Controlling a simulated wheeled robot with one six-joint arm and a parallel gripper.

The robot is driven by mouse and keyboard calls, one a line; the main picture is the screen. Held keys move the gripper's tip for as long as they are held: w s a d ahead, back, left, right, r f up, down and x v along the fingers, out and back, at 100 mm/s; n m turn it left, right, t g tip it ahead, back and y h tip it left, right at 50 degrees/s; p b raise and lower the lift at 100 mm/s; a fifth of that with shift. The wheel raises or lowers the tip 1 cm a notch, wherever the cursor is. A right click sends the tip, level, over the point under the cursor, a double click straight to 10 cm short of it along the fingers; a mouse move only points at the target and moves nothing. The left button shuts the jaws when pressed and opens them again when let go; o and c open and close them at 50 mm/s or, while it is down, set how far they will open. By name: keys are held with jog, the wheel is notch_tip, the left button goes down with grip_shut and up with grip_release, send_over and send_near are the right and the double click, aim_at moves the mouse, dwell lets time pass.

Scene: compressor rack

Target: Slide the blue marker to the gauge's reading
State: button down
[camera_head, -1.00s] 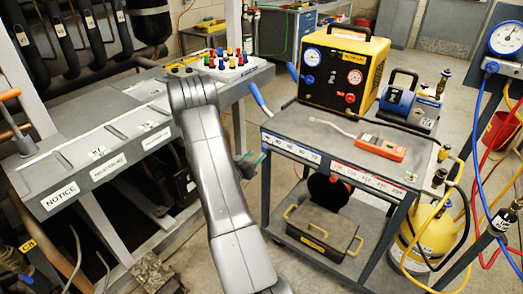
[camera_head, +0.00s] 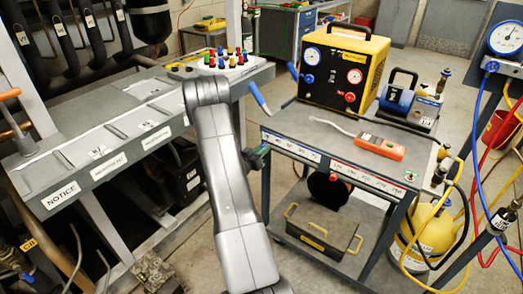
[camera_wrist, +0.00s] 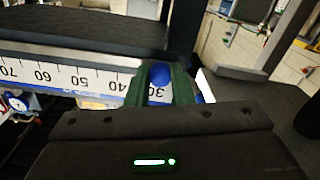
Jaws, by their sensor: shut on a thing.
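The blue marker (camera_wrist: 160,75) shows as a round blue knob between the two green fingers of my gripper (camera_wrist: 163,88) in the wrist view. My gripper is shut on it near the 30 on the scale strip (camera_wrist: 70,78), where 40 to 70 also show, upside down. In the head view my gripper (camera_head: 257,158) is at the left end of the cart's front strip (camera_head: 292,149); the marker is hidden there. A large white dial gauge (camera_head: 506,39) stands at the right edge; its reading is too small to tell.
The cart top (camera_head: 300,123) carries an orange meter (camera_head: 381,147), a yellow machine with blue and red dials (camera_head: 343,66) and a blue device (camera_head: 397,93). A grey bench (camera_head: 75,165) is left of my arm.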

aim_at(289, 154)
jog(key=s+d+b, duration=0.1)
jog(key=d, duration=0.1)
jog(key=s+d+b, duration=0.2)
jog(key=d, duration=0.1)
jog(key=s+d+b, duration=0.1)
jog(key=s+d, duration=0.1)
jog(key=shift+s+d+f, duration=0.15)
jog(key=shift+s+d, duration=0.05)
jog(key=shift+d, duration=0.1)
jog(key=shift+s+d, duration=0.25)
jog(key=shift+d, duration=0.05)
jog(key=c, duration=1.3)
grip_release()
jog(key=shift+o, duration=0.2)
jog(key=shift+a, duration=0.1)
jog(key=b+v, duration=0.1)
jog(key=v, duration=1.2)
jog(key=shift+s+a, duration=0.2)
jog(key=shift+s, duration=0.15)
